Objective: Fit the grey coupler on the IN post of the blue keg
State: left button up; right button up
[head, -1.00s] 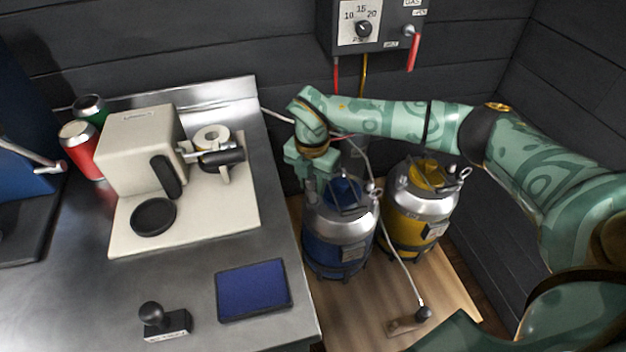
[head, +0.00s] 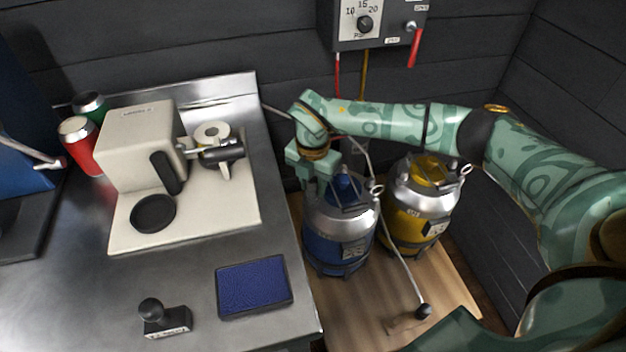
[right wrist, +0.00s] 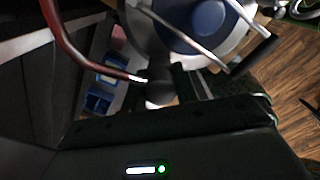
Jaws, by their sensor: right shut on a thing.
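The blue keg (head: 338,247) stands on the wooden floor right of the counter, with a silver top and a blue lid. My right gripper (head: 318,185) is over the back left of its top. In the right wrist view the jaws are shut on a dark rounded piece (right wrist: 159,86), seemingly the grey coupler, with a red hose (right wrist: 75,52) running to it. The blue lid (right wrist: 205,22) and wire handle of the keg are just beyond it. The IN post is hidden, so I cannot tell whether the coupler touches it. My left gripper is out of view.
A yellow keg (head: 416,214) stands close on the right. A pale hose ends in a dark coupler (head: 423,311) at the floor in front. The steel counter (head: 285,190) borders the blue keg on the left. A regulator box (head: 375,28) hangs on the wall behind.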

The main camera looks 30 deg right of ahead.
jog(key=shift+f, duration=0.25)
dwell(0.4)
jog(key=shift+f, duration=0.25)
pick_arm(q)
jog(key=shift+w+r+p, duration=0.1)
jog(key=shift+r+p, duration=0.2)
jog(key=shift+p, duration=0.05)
dwell(0.6)
pick_arm(e)
jog(key=o, duration=1.6)
jog(key=shift+f, duration=0.1)
jog(key=shift+d+r+p, duration=0.15)
jog(key=shift+r+p, duration=0.55)
jog(key=shift+r, duration=0.25)
jog(key=shift+r+p, duration=2.25)
jog(key=shift+r, duration=0.45)
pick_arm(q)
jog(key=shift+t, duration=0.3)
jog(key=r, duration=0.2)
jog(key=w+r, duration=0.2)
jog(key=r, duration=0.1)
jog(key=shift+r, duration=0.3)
